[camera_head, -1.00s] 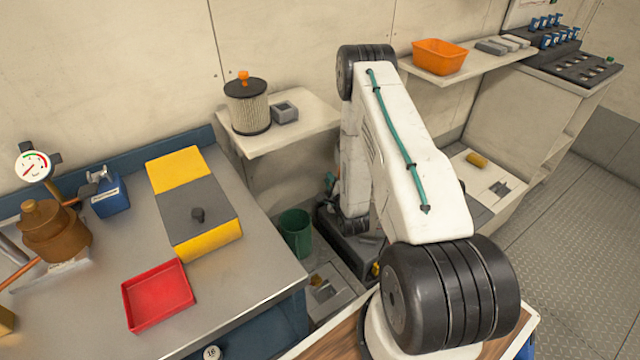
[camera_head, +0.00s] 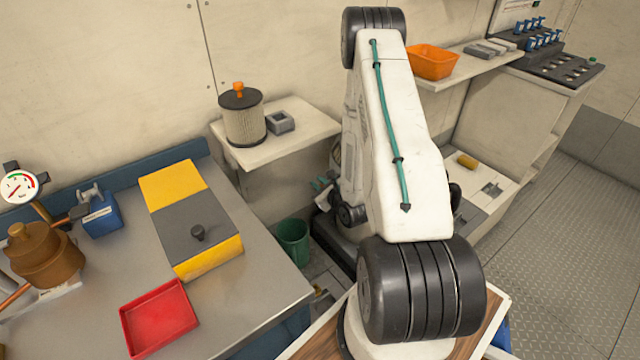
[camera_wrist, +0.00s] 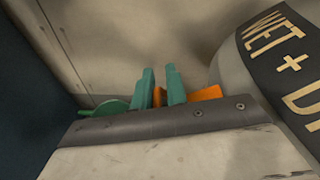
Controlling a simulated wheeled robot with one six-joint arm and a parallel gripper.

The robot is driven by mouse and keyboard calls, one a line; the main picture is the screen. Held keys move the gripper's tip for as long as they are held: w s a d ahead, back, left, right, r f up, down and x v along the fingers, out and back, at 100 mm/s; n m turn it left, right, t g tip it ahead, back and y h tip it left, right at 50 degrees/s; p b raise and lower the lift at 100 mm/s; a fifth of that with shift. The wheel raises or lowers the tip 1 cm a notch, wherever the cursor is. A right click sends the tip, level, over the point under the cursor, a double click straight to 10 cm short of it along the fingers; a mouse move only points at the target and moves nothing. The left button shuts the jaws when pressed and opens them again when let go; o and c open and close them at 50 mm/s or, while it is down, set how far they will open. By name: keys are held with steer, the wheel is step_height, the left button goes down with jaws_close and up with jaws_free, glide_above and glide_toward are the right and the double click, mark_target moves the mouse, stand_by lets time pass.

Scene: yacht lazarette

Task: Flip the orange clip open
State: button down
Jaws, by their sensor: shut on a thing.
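The orange clip (camera_wrist: 205,94) shows in the wrist view as a small orange piece, partly hidden behind my teal fingers and the grey edge in front. More orange shows between the fingers. My gripper (camera_wrist: 160,82) is shut on it, one finger on either side of the orange between them. A rounded grey drum (camera_wrist: 226,84) with a dark "WET + D..." label stands close at the right of the clip. In the head view, my arm hides the clip. How far the clip is tilted cannot be told.
A pale wall stands close behind the clip. In the head view, a green bucket (camera_head: 292,243) stands beside the workbench (camera_head: 262,285). A shelf (camera_head: 315,128) with a filter (camera_head: 242,117) is above it. Open floor (camera_head: 560,215) lies at the right.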

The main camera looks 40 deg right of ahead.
steer(key=shift+d+r+m+y, duration=0.15)
steer(key=shift+r+m+y, duration=0.3)
steer(key=shift+m, duration=0.15)
steer(key=c, duration=1.5)
jaws_free()
steer(key=shift+c, duration=0.2)
steer(key=shift+s+r, duration=0.1)
steer(key=v, duration=0.7)
steer(key=shift+s, duration=0.3)
